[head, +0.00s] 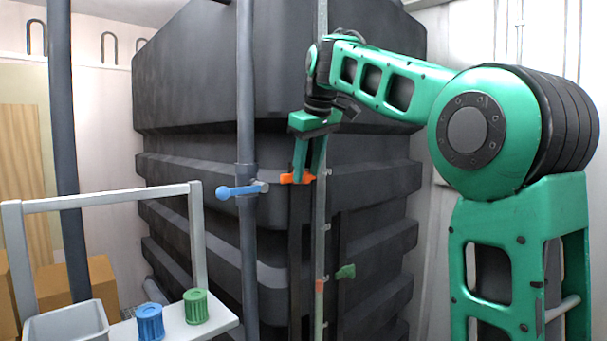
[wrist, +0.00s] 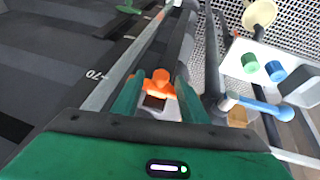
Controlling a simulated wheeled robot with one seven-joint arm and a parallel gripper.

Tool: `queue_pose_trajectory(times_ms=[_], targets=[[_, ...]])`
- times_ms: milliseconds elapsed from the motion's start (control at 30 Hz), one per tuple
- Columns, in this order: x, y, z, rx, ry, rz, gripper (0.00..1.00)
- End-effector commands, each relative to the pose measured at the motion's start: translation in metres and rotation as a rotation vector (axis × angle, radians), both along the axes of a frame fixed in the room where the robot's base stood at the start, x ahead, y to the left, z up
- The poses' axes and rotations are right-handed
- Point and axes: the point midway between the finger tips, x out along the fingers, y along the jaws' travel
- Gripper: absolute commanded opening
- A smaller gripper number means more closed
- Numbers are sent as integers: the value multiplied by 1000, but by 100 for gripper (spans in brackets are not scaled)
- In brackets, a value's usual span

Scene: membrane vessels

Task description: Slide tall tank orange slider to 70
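The orange slider (head: 297,179) sits on a dark vertical strip on the front of the tall black tank (head: 200,72). In the wrist view the orange slider (wrist: 162,78) shows between my fingertips, with a rounded knob towards the camera. My gripper (head: 309,172) points down at the slider, its two green fingers apart. In the wrist view my gripper (wrist: 160,88) has one finger on each side of the knob, with a small gap visible. A white "70" mark (wrist: 95,75) is on the tank face, left of the slider in that view.
A grey vertical pipe (head: 246,110) with a blue valve handle (head: 238,191) stands left of the slider. A thin pipe (head: 321,240) runs close to my fingers on the right. A green handle (head: 346,271) is lower right. A shelf holds blue (head: 150,322) and green (head: 196,307) caps.

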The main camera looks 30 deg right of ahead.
Motion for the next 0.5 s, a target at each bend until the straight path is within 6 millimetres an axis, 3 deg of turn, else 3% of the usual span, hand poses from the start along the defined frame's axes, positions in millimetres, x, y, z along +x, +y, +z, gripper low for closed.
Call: queue_pose_trajectory(times_ms=[267,500], targets=[[-2,0,2,1,4,0,39],[-12,2,26,2,2,3,39]])
